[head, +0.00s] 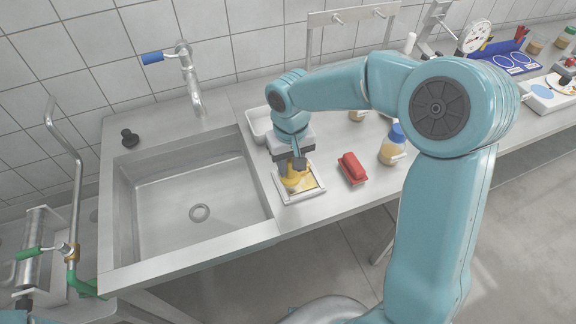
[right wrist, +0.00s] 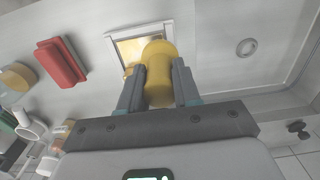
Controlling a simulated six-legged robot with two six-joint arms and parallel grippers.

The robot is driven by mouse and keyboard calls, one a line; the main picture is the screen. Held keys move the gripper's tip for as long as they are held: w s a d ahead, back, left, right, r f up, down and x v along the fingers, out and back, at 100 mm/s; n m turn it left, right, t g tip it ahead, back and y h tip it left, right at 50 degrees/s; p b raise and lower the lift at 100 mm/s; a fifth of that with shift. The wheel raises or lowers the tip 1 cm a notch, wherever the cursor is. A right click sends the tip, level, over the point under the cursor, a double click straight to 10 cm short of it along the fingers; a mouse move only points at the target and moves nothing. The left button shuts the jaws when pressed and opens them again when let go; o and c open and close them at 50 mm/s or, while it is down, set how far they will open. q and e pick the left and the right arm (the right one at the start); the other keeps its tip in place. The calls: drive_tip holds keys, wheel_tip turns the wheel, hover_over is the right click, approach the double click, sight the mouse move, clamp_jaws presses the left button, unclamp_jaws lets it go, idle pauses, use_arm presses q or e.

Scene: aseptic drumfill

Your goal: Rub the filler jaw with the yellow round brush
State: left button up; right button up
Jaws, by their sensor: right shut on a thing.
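My right gripper (head: 294,163) is shut on the yellow round brush (head: 297,181), over a shallow white-rimmed tray (head: 287,199) with a yellow inside. The right wrist view shows the brush (right wrist: 158,72) between the two fingers (right wrist: 158,85), with the tray (right wrist: 113,42) behind it. I cannot tell whether the brush touches the tray's inside. At the far left stands steel pipework (head: 73,165) with a green-handled valve (head: 32,253); I cannot tell whether any of it is the filler jaw. My left gripper is not in view.
A sink (head: 180,210) lies left of the tray. A white tub (head: 257,123) and a tap (head: 190,75) are behind. The counter's front edge is close.

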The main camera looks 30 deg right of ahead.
drive_tip(key=shift+w+a+r+p, duration=0.15)
drive_tip(key=shift+r+p, duration=0.15)
drive_tip(key=shift+r, duration=0.2)
drive_tip(key=shift+a+r+p, duration=0.1)
drive_tip(key=shift+r+p, duration=0.2)
drive_tip(key=shift+r, duration=0.2)
drive_tip(key=shift+d+r+p, duration=0.3)
drive_tip(key=shift+r+p, duration=0.3)
drive_tip(key=shift+r, duration=0.5)
drive_tip(key=shift+a+r+p, duration=0.3)
drive_tip(key=shift+r+p, duration=0.2)
drive_tip(key=shift+p, duration=0.1)
drive_tip(key=shift+d, duration=0.2)
drive_tip(key=shift+a, duration=0.1)
